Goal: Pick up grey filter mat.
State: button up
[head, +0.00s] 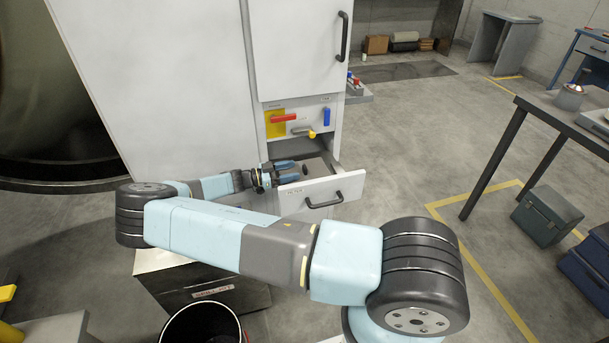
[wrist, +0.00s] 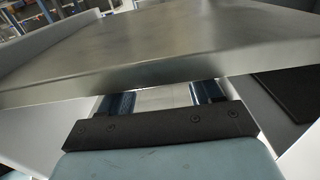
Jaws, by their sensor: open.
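The open drawer (head: 322,191) of the white cabinet has a lettered front with a dark handle. A flat grey piece (head: 317,166), which looks like the grey filter mat, lies inside it. My gripper (head: 293,171) is at the drawer's left part, pointing right, with its blue fingers apart beside the grey piece. In the wrist view a broad grey slab (wrist: 165,45) covers the upper part and hides the fingertips. The fingers show below its edge with a gap between them. I cannot tell whether the slab touches them or is the mat itself.
A panel with a red handle (head: 285,118), a yellow one and a blue one (head: 327,116) sits above the drawer. A black bin (head: 201,323) and a dark box (head: 205,284) stand in front. A table (head: 560,112) is at right. The floor between is free.

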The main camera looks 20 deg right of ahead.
aim_at(303, 167)
jog(key=shift+s+d+r, duration=0.1)
jog(key=shift+d+r, duration=0.1)
jog(key=shift+d, duration=1.25)
jog(key=shift+s+d+r, duration=0.1)
jog(key=shift+d+r, duration=0.05)
jog(key=shift+d, duration=1.3)
jog(key=shift+c, duration=0.4)
jog(key=c, duration=1)
jog(key=shift+o, duration=0.2)
